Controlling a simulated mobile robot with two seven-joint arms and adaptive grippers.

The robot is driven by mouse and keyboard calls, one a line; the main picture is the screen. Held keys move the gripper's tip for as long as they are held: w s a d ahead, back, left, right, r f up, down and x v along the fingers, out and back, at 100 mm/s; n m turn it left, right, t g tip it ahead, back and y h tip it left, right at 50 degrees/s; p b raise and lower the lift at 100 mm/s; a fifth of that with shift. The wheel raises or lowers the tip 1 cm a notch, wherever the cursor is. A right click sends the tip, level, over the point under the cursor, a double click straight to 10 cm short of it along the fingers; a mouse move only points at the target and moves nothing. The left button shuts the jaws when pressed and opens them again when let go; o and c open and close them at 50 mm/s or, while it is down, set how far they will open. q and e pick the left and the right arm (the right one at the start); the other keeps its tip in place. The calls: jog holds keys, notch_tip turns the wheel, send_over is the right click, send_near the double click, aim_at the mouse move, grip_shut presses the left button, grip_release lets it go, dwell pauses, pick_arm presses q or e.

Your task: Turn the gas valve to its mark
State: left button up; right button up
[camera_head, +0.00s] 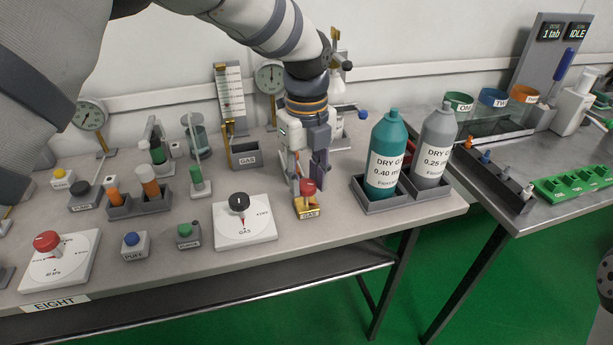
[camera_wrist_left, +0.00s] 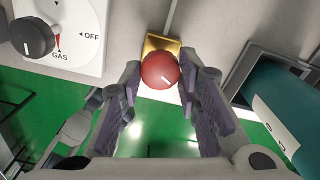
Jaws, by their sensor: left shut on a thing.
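A black knob (camera_head: 238,203) sits on a white plate (camera_head: 262,229) marked GAS on the bench. In the left wrist view the black knob (camera_wrist_left: 33,37) shows at upper left, with a red pointer mark and an OFF label beside it. My left gripper (camera_head: 306,188) points down to the right of this plate, over a red knob (camera_head: 307,187) on a brass block (camera_head: 307,207). My right gripper is not seen.
A teal bottle (camera_head: 386,155) and a grey bottle (camera_head: 434,146) stand in trays just right of the left gripper. Left of the plate are a green button box (camera_head: 187,236) and a blue button box (camera_head: 133,246).

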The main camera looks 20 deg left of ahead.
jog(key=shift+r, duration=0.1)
pick_arm(q)
jog(key=shift+r+n+p, duration=0.1)
jog(key=shift+n+p, duration=0.2)
jog(key=shift+n, duration=0.8)
jog(key=n, duration=0.2)
jog(key=shift+n, duration=0.3)
jog(key=n+p, duration=0.1)
jog(key=n, duration=1.1)
jog(key=shift+n, duration=0.4)
jog(key=n, duration=0.5)
jog(key=shift+f+n+p, duration=0.2)
jog(key=shift+n+p, duration=0.1)
jog(key=shift+n, duration=0.1)
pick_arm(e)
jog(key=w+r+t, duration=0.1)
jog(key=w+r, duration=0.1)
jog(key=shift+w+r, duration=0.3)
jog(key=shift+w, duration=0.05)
pick_arm(q)
jog(key=shift+n, duration=0.3)
jog(key=o, duration=1.2)
